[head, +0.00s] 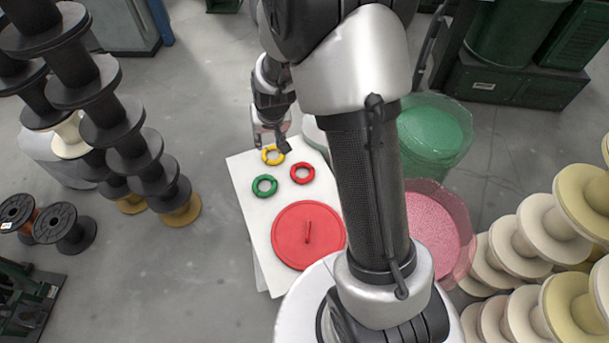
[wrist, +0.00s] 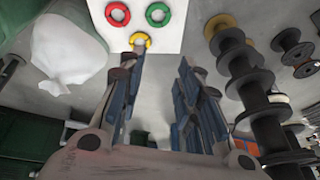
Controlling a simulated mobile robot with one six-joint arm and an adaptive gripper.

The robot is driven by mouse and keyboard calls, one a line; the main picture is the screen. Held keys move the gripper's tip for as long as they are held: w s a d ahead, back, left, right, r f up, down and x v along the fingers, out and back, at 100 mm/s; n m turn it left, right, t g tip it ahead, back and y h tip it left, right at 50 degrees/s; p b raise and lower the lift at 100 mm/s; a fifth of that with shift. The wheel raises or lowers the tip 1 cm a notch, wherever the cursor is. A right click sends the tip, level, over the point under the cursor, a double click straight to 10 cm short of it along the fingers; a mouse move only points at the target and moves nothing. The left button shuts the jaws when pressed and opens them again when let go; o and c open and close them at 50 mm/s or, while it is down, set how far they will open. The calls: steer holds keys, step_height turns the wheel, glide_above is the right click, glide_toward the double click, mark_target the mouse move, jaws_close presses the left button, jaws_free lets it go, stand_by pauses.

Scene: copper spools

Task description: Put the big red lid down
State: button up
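The big red lid (head: 290,243) lies flat on the near part of a white tabletop (head: 245,180), with a thin red bar handle on its top. My gripper (head: 272,137) is at the far end of the tabletop, close to a yellow ring (head: 267,160), well away from the lid. In the wrist view my gripper (wrist: 162,65) has its two fingers wide apart with nothing between them. The yellow ring (wrist: 147,45) shows there beyond the left fingertip. The lid is out of the wrist view.
A green ring (head: 256,187) and a red ring (head: 302,182) lie between the lid and the yellow ring. A pink-filled container (head: 460,245) and a green container (head: 465,150) stand to the right. Stacked black spools (head: 130,135) stand left, cream spools (head: 540,225) right. A white bag (wrist: 68,50) is nearby.

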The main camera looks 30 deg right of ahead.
steer(key=s+a+v, duration=0.1)
steer(key=a+v, duration=0.1)
steer(key=v, duration=0.9)
steer(key=s+a+r+n, duration=0.1)
steer(key=s+r, duration=0.4)
steer(key=s, duration=0.6)
steer(key=s+a+r+n, duration=0.1)
steer(key=s+r, duration=0.5)
steer(key=s, duration=0.6)
steer(key=shift+s+r+n+t, duration=0.15)
steer(key=shift+r+n+t, duration=0.15)
steer(key=shift+n, duration=0.4)
